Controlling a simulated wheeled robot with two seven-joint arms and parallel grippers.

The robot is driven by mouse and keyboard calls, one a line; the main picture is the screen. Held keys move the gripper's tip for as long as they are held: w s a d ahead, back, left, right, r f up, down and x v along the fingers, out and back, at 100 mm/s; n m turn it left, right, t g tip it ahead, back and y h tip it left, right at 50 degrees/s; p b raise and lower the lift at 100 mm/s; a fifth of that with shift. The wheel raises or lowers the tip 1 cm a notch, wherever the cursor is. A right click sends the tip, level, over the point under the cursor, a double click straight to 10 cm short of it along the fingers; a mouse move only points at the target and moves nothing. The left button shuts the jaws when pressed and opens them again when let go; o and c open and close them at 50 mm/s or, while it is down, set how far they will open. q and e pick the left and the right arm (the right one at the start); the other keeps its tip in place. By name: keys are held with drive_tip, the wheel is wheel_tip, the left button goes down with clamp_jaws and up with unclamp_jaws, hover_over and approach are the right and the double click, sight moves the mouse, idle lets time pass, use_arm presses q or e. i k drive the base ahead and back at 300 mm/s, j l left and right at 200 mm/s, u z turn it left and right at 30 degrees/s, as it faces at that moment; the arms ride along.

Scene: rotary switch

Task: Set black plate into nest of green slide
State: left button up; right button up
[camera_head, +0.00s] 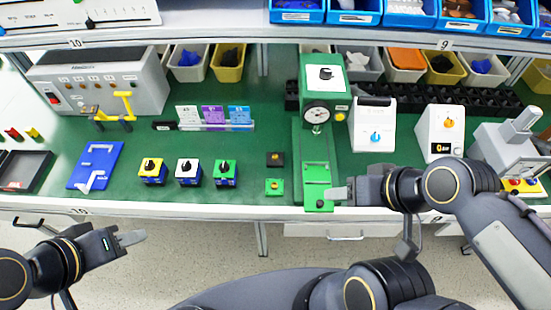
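The green slide (317,173) sits at the foot of the press, by the bench's front edge. Its nest is too small to make out clearly. My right gripper (340,193) is at the right side of the slide's front end, touching or very close; its finger opening does not show. My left gripper (132,238) hangs in front of the bench at lower left, far from the plate, with nothing visible in it; its finger gap is unclear.
A green plate (274,187) lies just in front of the black one. The green press (323,100) with its gauge rises behind the slide. Three rotary switches (188,172) and a blue board (95,166) stand to the left. White boxes (373,128) stand to the right.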

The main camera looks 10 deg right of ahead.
sight(316, 174)
drive_tip(key=i+z, duration=0.1)
drive_tip(key=z, duration=0.65)
drive_tip(key=i+z, duration=0.15)
drive_tip(key=z, duration=0.25)
drive_tip(key=j+z, duration=0.1)
drive_tip(key=z, duration=0.3)
drive_tip(key=i, duration=0.05)
